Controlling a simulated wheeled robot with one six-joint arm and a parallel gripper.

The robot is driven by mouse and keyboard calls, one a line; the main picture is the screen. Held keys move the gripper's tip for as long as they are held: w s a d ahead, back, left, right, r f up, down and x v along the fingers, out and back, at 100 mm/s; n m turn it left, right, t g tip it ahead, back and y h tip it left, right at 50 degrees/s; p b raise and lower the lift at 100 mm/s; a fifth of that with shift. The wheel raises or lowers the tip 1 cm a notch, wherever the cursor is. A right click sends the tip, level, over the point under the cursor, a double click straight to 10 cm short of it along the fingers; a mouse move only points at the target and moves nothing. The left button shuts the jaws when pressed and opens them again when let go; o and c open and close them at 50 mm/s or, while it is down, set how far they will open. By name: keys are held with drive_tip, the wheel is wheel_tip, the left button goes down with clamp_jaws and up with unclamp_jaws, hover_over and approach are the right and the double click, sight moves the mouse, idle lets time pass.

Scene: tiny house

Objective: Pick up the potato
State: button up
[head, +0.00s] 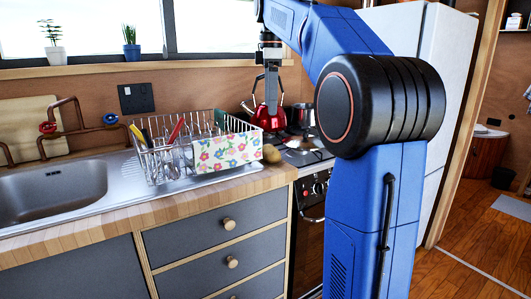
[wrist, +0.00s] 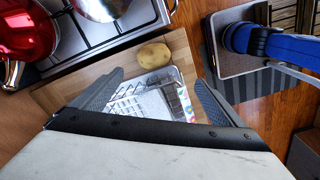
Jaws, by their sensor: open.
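The potato (head: 271,154) is small and brown. It sits on the wooden counter at the right end of the dish rack, beside the stove. In the wrist view the potato (wrist: 153,55) lies on the wood just beyond the fingertips, roughly between them. My gripper (head: 266,105) points down, above the counter near the red kettle, higher than the potato. In the wrist view its two fingers (wrist: 160,76) are spread wide with nothing held between them.
A white dish rack (head: 160,165) with utensils and a flowered cloth (head: 222,153) stands left of the potato. A red kettle (head: 270,118) is on the stove (head: 303,152) behind it. The sink (head: 50,192) is at far left. Bare wood surrounds the potato's front.

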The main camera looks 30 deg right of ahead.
sight(270, 146)
drive_tip(key=shift+n, duration=0.4)
drive_tip(key=f, duration=0.5)
drive_tip(key=w+f, duration=0.1)
drive_tip(key=f, duration=0.5)
drive_tip(key=w+d+f, duration=0.1)
drive_tip(key=f, duration=0.4)
drive_tip(key=shift+f, duration=0.25)
drive_tip(key=c, duration=1.2)
